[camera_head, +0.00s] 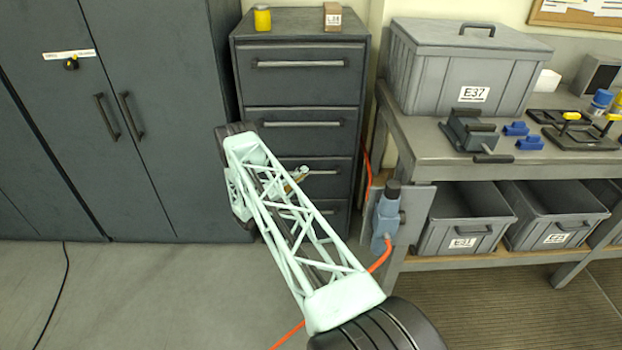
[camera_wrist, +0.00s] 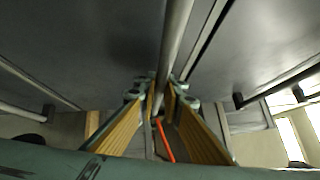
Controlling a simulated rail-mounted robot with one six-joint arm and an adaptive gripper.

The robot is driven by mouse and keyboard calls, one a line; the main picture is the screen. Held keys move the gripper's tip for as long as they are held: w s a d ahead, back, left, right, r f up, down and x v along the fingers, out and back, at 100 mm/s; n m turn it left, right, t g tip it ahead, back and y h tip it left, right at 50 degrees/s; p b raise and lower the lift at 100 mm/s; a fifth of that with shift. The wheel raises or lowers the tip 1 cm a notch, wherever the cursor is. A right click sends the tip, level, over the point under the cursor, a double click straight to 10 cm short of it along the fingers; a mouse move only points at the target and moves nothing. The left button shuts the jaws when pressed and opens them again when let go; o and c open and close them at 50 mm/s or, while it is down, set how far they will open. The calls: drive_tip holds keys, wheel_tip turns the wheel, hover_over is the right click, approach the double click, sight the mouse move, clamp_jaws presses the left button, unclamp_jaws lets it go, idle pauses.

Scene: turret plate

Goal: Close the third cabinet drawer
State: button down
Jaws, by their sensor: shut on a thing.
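The dark grey drawer cabinet (camera_head: 300,88) stands in the middle of the head view, with its drawers stacked one above another. The third drawer (camera_head: 345,184) is partly hidden behind my arm. Its bar handle (camera_head: 325,172) shows to the right of my gripper (camera_head: 297,175). In the wrist view my gripper (camera_wrist: 163,95), with its yellow-brown finger pads, is shut on the bar handle (camera_wrist: 176,35). The drawer faces look nearly level with one another. I cannot tell whether a small gap stays open at the third drawer.
A tall dark cabinet (camera_head: 140,160) stands at left. A workbench (camera_head: 420,150) with a grey lidded box (camera_head: 465,70) stands at right. A blue-grey tool (camera_head: 387,215) with an orange cable is close to my arm. A yellow container (camera_head: 262,18) and a small box (camera_head: 332,16) stand on the drawer cabinet.

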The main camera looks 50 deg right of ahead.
drive_tip(key=shift+w+d, duration=0.2)
drive_tip(key=shift+w, duration=0.05)
drive_tip(key=shift+r, duration=0.1)
drive_tip(key=c, duration=3)
unclamp_jaws()
drive_tip(key=shift+w+a+f, duration=0.25)
drive_tip(key=shift+a+f, duration=0.05)
drive_tip(key=shift+a, duration=1.65)
drive_tip(key=shift+w+a+f, duration=0.3)
drive_tip(key=shift+a, duration=1.65)
drive_tip(key=shift+w+a+f, duration=0.25)
drive_tip(key=shift+a+f, duration=0.05)
drive_tip(key=shift+a, duration=1.65)
drive_tip(key=shift+r, duration=0.1)
